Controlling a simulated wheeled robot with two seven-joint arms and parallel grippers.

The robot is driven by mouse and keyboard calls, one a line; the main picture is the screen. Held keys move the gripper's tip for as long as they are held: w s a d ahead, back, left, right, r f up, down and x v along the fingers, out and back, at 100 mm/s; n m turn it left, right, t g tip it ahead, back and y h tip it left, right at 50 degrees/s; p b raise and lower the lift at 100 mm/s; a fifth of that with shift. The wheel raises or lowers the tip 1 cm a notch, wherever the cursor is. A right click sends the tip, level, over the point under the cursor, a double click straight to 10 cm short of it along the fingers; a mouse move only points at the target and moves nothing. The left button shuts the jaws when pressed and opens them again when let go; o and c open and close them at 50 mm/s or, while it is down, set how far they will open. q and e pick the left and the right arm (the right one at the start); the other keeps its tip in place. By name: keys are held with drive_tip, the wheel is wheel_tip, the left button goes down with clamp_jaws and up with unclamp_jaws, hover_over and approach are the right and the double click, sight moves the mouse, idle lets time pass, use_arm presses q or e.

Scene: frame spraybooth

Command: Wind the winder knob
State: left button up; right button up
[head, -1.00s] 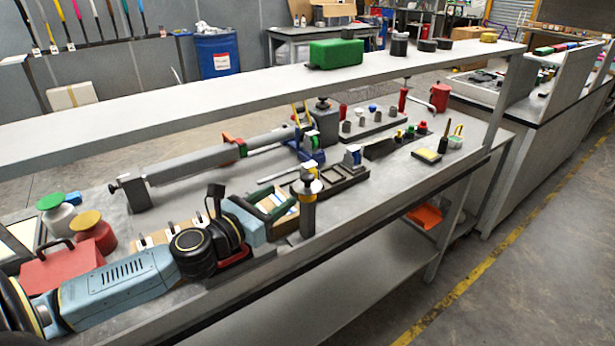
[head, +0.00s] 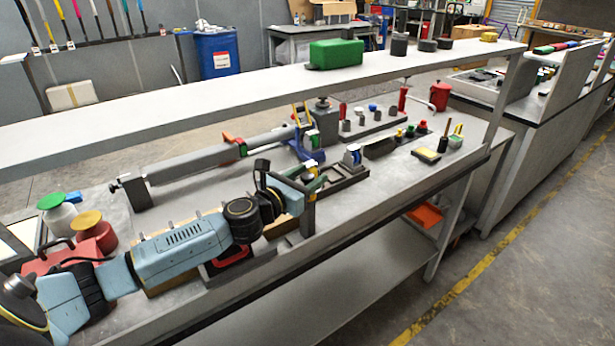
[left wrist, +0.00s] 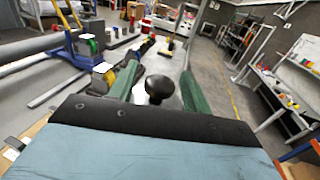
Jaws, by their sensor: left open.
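My left gripper (head: 316,183) reaches in from the left over the bench, with its green fingers at the top of an upright grey post (head: 308,218) near the front edge. In the left wrist view the left gripper (left wrist: 164,66) is open, and a round black knob (left wrist: 158,88) shows between its fingers. The knob looks nearer to the left finger; I cannot tell whether either finger touches it. In the head view the gripper hides the top of the post. My right gripper is not in view.
A grey shelf (head: 220,88) runs above the bench and carries a green box (head: 337,54). Behind the gripper lies a long grey tube (head: 195,161) with a blue stand (head: 305,146). A dark tray (head: 346,177) sits close to the right of the post.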

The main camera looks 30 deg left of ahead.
use_arm(q)
drive_tip(key=c, duration=0.9)
drive_tip(key=n+y+p, duration=0.1)
drive_tip(key=y+p, duration=0.1)
drive_tip(key=n+y+p, duration=0.1)
drive_tip(key=y, duration=0.1)
drive_tip(key=shift+d+r+n+p, duration=0.1)
drive_tip(key=shift+r+n+p, duration=0.05)
drive_tip(key=shift+n+p, duration=0.2)
drive_tip(key=n+y+p, duration=0.1)
drive_tip(key=y, duration=0.1)
drive_tip(key=shift+n+y, duration=0.35)
drive_tip(key=shift+y, duration=0.05)
drive_tip(key=n+y, duration=0.1)
drive_tip(key=n+g+y, duration=0.1)
drive_tip(key=shift+f+y, duration=0.25)
drive_tip(key=shift+y, duration=0.15)
drive_tip(key=shift+f+n+g+y+b, duration=0.1)
drive_tip(key=shift+n+g+y+b, duration=0.65)
drive_tip(key=shift+y, duration=0.45)
drive_tip(key=n+g+y+b, duration=0.6)
drive_tip(key=g+b, duration=0.1)
drive_tip(key=b, duration=0.2)
drive_tip(key=shift+f, duration=0.1)
drive_tip(key=shift+n+g+y+b, duration=0.45)
drive_tip(key=shift+g+b, duration=0.2)
drive_tip(key=shift+b, duration=0.5)
drive_tip(key=shift+r+g, duration=0.25)
drive_tip(key=shift+g, duration=0.05)
